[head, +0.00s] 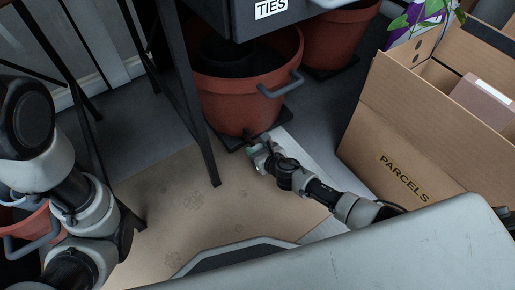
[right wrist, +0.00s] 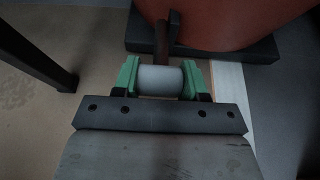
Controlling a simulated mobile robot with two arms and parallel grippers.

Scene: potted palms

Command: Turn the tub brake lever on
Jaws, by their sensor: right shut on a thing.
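The terracotta tub (head: 235,100) stands on a dark wheeled base (head: 232,143) under the table, with a grey handle on its side. It also shows at the top of the right wrist view (right wrist: 225,22). The tub brake lever (right wrist: 161,82) has a pale grey cylindrical grip on a dark upright stem in front of the base. My right gripper (head: 261,144) is at the lever, low in front of the tub. Its green fingers (right wrist: 160,70) are shut on the grip, one on each side. My left arm comes in at the left; its gripper is not visible.
A cardboard box marked PARCELS (head: 400,150) stands at the right. A dark table leg (head: 198,120) is just left of the tub. A second tub (head: 335,35) is behind right, and another (head: 30,222) is at lower left. A tan mat (head: 170,190) covers the floor.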

